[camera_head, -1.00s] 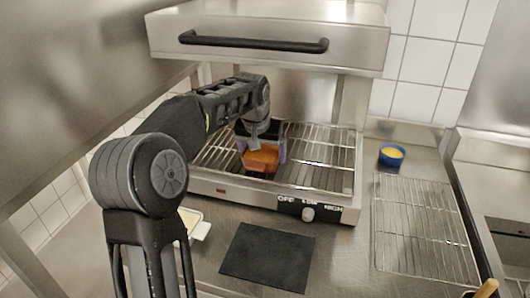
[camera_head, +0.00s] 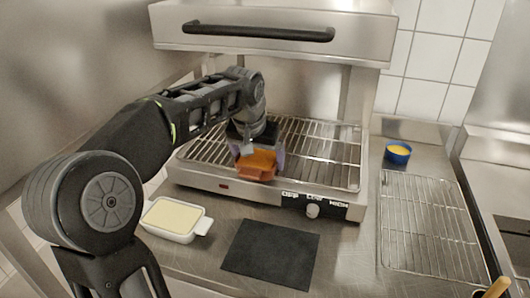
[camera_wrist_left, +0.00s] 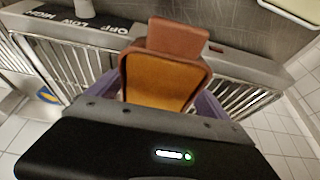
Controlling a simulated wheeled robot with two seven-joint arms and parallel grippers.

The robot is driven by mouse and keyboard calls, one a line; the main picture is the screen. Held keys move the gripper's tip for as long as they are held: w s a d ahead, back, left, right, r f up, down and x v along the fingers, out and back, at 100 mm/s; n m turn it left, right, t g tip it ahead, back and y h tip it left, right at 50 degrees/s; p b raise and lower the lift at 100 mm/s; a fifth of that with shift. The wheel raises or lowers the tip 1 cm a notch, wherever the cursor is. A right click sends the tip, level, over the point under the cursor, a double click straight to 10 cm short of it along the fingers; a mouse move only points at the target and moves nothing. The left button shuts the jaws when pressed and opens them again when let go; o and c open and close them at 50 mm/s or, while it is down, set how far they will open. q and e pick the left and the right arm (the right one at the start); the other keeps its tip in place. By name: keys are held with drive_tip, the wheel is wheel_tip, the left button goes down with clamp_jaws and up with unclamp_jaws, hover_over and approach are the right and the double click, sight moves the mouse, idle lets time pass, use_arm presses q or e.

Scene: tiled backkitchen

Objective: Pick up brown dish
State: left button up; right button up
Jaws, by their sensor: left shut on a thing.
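The brown dish (camera_head: 257,166) has an orange filling and a brown handle tab, and is at the front edge of the grill rack. My left gripper (camera_head: 256,153) is shut on the brown dish, with its purple fingers on either side of it. In the left wrist view the brown dish (camera_wrist_left: 165,80) fills the middle, between the purple fingers. I cannot tell whether the dish touches the rack. My right gripper is not in view.
The grill's rack (camera_head: 325,150) has a raised hood (camera_head: 280,30) above it. A white dish (camera_head: 172,220) with pale filling, a black mat (camera_head: 270,254), a blue bowl (camera_head: 398,154) and a wire rack (camera_head: 430,225) are on the steel counter.

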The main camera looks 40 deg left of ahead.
use_arm(q)
drive_tip(key=s+d+b, duration=0.2)
drive_tip(key=s+d, duration=0.1)
drive_tip(key=s, duration=0.7)
drive_tip(key=shift+d, duration=0.3)
